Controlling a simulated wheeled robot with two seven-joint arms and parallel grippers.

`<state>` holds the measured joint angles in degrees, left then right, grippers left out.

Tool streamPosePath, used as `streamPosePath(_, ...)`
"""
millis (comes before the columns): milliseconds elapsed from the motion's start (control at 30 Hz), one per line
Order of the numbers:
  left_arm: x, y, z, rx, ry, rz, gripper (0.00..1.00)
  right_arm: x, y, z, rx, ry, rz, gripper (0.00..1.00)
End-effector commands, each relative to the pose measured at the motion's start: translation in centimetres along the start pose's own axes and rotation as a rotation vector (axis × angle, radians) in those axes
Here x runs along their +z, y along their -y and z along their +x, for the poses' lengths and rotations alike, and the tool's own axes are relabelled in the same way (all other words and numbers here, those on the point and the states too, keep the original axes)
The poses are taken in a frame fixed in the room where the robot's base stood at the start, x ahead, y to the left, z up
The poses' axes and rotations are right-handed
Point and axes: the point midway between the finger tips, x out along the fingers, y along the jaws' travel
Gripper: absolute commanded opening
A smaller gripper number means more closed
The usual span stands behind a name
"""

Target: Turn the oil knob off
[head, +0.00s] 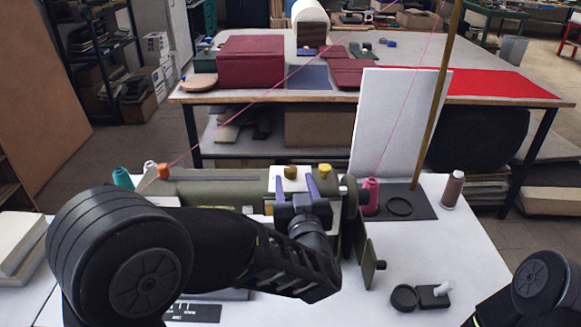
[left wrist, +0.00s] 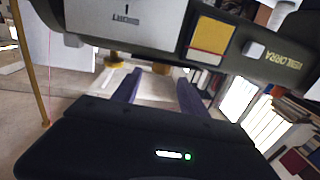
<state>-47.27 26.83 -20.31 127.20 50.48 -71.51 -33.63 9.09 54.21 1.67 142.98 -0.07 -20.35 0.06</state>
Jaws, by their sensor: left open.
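An olive-green sewing machine (head: 215,188) stands on the white table. Two knobs show at its right end: a brownish-yellow one (head: 290,172) and a brighter yellow one (head: 325,170). Which one is the oil knob, I cannot tell. My left gripper (head: 296,183) is open, its two purple fingers apart at the machine's right end, with the brownish-yellow knob showing between the tips in the head view. In the left wrist view the fingers (left wrist: 160,80) are also apart; two yellow knobs (left wrist: 117,60) (left wrist: 162,68) show near the tips. Contact is not visible. My right gripper is out of view.
An orange knob or cap (head: 163,170) and a teal thread cone (head: 122,178) are at the left. A pink spool (head: 370,195), a brown cone (head: 452,189) and a tall rod (head: 437,95) stand right of the machine. The white table (head: 440,250) is mostly clear at front right.

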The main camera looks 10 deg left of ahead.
Motion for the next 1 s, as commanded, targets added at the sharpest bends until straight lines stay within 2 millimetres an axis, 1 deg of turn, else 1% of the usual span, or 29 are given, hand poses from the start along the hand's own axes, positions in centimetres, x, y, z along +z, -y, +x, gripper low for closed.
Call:
streamPosePath(200, -0.1, 0.1, 3.5, -0.004, 0.0, 0.002, 0.5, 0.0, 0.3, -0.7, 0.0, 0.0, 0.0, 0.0)
streamPosePath(300, -0.1, 0.1, 4.9, -0.003, 0.0, 0.002, 0.5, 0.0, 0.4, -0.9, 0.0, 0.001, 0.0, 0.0)
streamPosePath(400, 0.0, 0.1, 5.8, -0.002, 0.002, 0.002, 0.5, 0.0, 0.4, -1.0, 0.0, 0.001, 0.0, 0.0)
streamPosePath(533, 0.0, 0.1, 6.2, -0.001, 0.0, 0.002, 0.5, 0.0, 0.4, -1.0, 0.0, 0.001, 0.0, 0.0)
streamPosePath(733, 0.0, 0.1, 6.2, -0.001, 0.001, 0.001, 0.5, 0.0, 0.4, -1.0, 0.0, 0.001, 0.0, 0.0)
streamPosePath(1000, 0.0, 0.1, 6.1, -0.001, 0.001, 0.001, 0.28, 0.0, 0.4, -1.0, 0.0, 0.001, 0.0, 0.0)
